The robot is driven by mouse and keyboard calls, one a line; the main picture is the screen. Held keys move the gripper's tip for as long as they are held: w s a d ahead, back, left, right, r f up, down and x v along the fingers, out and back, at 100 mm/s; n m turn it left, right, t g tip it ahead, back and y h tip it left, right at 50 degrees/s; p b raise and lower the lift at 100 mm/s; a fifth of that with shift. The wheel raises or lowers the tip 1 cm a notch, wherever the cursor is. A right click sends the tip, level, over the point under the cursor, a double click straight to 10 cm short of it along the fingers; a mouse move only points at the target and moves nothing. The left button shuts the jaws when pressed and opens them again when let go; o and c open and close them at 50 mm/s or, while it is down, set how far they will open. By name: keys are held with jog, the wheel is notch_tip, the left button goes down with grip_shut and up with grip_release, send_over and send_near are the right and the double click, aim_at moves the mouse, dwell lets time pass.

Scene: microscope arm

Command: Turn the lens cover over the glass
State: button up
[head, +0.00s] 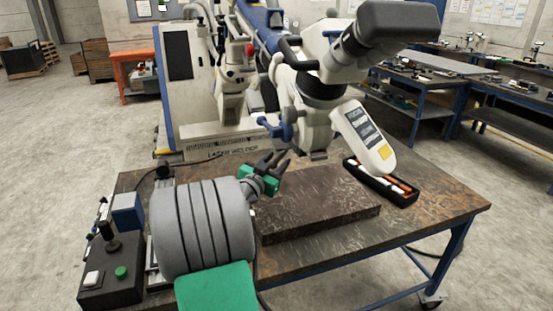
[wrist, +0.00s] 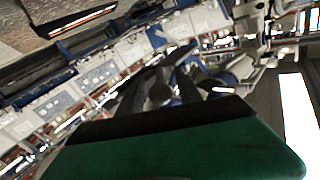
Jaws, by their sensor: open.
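The microscope (head: 345,60) is a white and dark grey head on an arm above the table. A blue lever-like part (head: 278,128) sticks out low on its left side. A white panel with labels (head: 363,135) hangs on its right. I cannot tell which part is the lens cover, and the glass is not visible from here. My gripper (head: 273,160) is open and empty, below and slightly left of the blue part, apart from it. In the wrist view my dark fingers (wrist: 165,75) reach up in front of blurred machine parts.
A dark slab (head: 320,205) lies on the worktable (head: 450,205). A black tray (head: 380,182) with white and orange pieces stands right. A control box (head: 112,268) with a joystick is front left. The white machine body (head: 215,130) stands behind. The table's right end is clear.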

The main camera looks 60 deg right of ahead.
jog(key=shift+d, duration=0.15)
grip_shut()
dwell(0.4)
dwell(1.0)
